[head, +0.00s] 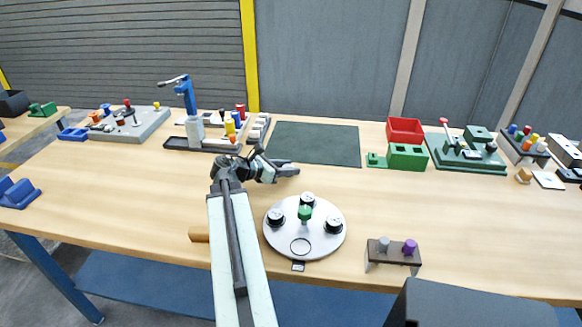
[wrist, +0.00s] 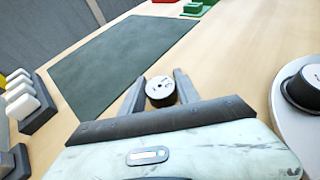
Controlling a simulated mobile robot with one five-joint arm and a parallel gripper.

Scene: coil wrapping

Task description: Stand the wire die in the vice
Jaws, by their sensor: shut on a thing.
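My gripper (head: 284,168) is over the middle of the table, in front of the dark mat. In the wrist view my gripper (wrist: 158,90) is shut on a short round piece with a pale, marked top and a dark side, which looks like the wire die (wrist: 160,88). Its top faces the wrist camera; its lower part is hidden. In the head view I cannot make it out. A green block with a smaller green piece at its left, perhaps the vice (head: 407,156), stands right of the mat, apart from my gripper. Its green also shows in the wrist view (wrist: 194,8).
A round white plate (head: 318,245) with several dark, pale-topped pieces and a green knob lies in front of my gripper. The dark mat (head: 313,143) is bare. A red bin (head: 405,130) stands behind the green block. A small rack (head: 393,250) is at front right.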

